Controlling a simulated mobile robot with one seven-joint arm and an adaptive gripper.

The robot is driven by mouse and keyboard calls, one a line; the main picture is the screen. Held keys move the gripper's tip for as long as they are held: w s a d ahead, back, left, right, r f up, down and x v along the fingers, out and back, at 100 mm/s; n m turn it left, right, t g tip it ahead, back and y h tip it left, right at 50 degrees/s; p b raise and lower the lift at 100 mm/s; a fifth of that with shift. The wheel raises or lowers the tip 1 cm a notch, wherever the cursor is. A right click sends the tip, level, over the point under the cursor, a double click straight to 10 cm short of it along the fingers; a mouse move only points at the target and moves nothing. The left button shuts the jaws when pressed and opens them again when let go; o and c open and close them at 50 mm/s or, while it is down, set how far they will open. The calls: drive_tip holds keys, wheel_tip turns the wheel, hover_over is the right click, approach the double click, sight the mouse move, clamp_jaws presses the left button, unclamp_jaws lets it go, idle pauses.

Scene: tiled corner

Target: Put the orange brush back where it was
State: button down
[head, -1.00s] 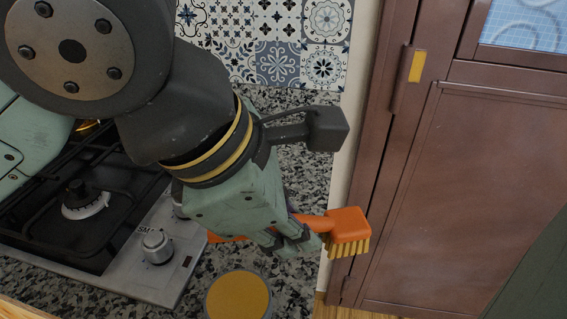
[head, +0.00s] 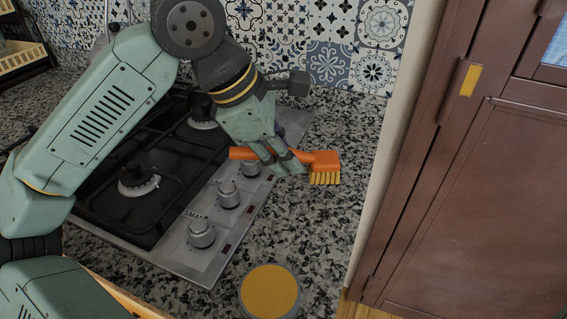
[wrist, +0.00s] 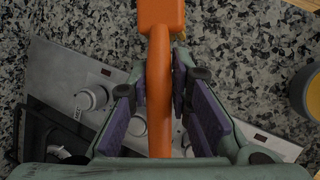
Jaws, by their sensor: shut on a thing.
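The orange brush (head: 322,163) has an orange handle and head with yellow bristles pointing down. My gripper (head: 283,163) is shut on the brush's handle, near the right edge of the stove. In the head view the handle's end sticks out left of the fingers and the bristled head sticks out right. In the wrist view the orange brush (wrist: 159,80) runs lengthwise between the purple-padded fingers of my gripper (wrist: 160,90). The brush appears held above the speckled countertop (head: 330,220); the exact height is hard to tell.
A gas stove (head: 165,235) with black grates and several silver knobs lies left of the brush. A round container with a yellow top (head: 270,292) stands at the front. A brown cabinet (head: 470,200) is on the right. Patterned tiles (head: 330,40) line the back wall.

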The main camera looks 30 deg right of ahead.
drive_tip(key=shift+w+f+p, duration=0.1)
drive_tip(key=shift+f+p, duration=0.3)
drive_tip(key=shift+f, duration=1.35)
drive_tip(key=shift+f, duration=0.1)
drive_tip(key=c, duration=1.5)
unclamp_jaws()
drive_tip(key=shift+o, duration=0.2)
drive_tip(key=b+v, duration=0.1)
drive_tip(key=v, duration=1.1)
